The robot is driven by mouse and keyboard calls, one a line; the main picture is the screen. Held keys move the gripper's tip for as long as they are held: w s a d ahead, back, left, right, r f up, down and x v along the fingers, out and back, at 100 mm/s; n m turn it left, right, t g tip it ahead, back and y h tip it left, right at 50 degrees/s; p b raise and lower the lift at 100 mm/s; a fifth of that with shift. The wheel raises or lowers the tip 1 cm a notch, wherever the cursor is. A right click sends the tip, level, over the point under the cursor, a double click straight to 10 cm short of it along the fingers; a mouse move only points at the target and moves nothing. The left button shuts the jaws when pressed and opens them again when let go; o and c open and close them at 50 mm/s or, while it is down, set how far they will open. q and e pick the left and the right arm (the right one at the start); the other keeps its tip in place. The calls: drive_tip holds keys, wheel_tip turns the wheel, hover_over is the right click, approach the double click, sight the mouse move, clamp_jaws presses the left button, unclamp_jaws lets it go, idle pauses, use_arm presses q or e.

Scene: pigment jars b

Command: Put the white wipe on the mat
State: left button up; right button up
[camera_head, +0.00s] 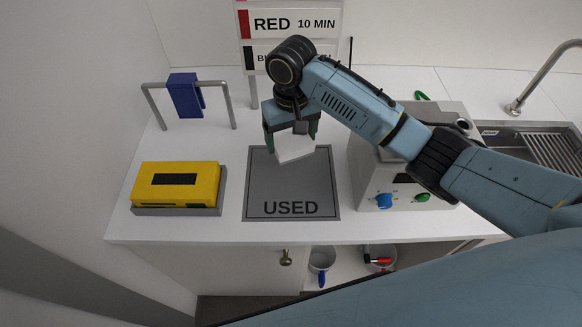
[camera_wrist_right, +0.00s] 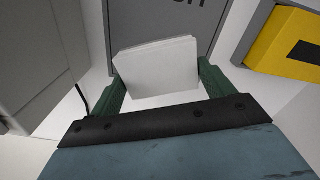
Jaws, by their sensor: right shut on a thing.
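The white wipe (camera_head: 294,147) is a folded white piece between the fingers of my right gripper (camera_head: 292,132). My right gripper is shut on it and holds it over the far part of the grey mat (camera_head: 290,188), which is marked USED. In the right wrist view the wipe (camera_wrist_right: 157,70) sits between the two green fingers (camera_wrist_right: 160,88), with part of the mat (camera_wrist_right: 150,20) behind it. The gap between wipe and mat is hard to judge. My left gripper is not in view.
A yellow box (camera_head: 178,184) on a grey tray stands left of the mat. A blue cloth (camera_head: 185,95) hangs on a rail behind it. A grey machine with knobs (camera_head: 400,175) stands right of the mat, and a sink (camera_head: 545,145) lies further right. A sign (camera_head: 290,25) stands behind.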

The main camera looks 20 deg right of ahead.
drive_tip(key=shift+s+a+f+p, duration=0.25)
drive_tip(key=shift+a+f+p, duration=0.15)
drive_tip(key=shift+f, duration=0.1)
wheel_tip(320, 180, down, 6)
drive_tip(key=shift+d+r, duration=0.1)
drive_tip(key=shift+d, duration=0.05)
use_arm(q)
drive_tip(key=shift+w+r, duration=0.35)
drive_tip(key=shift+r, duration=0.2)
use_arm(e)
drive_tip(key=shift+f, duration=2.1)
drive_tip(key=shift+f, duration=0.15)
drive_tip(key=o, duration=0.9)
drive_tip(key=shift+o, duration=0.3)
